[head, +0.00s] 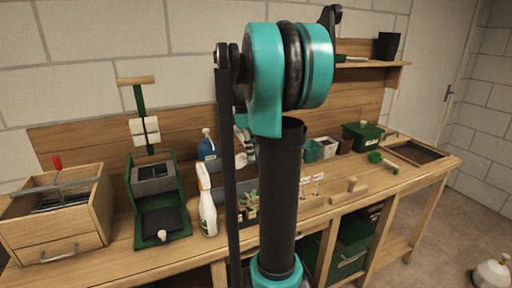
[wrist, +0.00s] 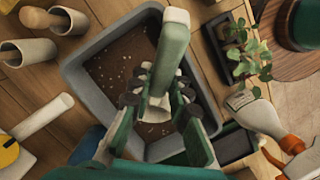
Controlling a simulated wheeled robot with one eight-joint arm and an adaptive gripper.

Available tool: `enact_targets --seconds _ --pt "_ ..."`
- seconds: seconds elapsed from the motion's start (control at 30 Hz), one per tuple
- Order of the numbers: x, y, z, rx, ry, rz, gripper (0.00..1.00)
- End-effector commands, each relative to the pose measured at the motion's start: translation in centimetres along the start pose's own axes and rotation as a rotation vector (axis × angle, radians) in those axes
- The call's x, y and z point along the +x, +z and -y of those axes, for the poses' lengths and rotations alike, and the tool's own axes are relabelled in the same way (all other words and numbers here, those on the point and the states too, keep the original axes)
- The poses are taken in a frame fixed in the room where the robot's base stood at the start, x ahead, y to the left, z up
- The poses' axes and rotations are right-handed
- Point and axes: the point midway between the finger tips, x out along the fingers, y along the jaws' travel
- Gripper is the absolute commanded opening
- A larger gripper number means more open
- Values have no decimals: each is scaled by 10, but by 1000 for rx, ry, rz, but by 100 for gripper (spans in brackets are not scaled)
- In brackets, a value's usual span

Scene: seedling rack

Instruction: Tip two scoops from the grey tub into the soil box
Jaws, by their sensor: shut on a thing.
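In the wrist view the grey tub (wrist: 87,103) lies under my gripper, with brown, white-flecked soil in it. My gripper (wrist: 158,98) is over the tub, its fingers shut on a pale green-white scoop (wrist: 174,50). The scoop's lower end is over the soil between the fingers; whether it touches or carries any soil is hidden. In the head view my arm hides most of the gripper and tub. A shallow wooden box of dark soil (head: 416,152) is at the bench's right end; I cannot tell for certain that it is the soil box.
A white spray bottle (wrist: 255,112) and a black seedling tray (wrist: 222,50) stand close right of the tub in the wrist view. In the head view a green scoop (head: 383,162) lies near a green box (head: 362,135). A green press (head: 160,200) stands left.

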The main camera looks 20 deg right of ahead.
Motion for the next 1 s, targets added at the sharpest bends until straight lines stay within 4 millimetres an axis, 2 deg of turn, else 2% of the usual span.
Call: enact_targets --seconds 0.57,1.0 --pt "43 -19 0 0 2 178 0" --pt "73 -38 0 0 2 204 0"
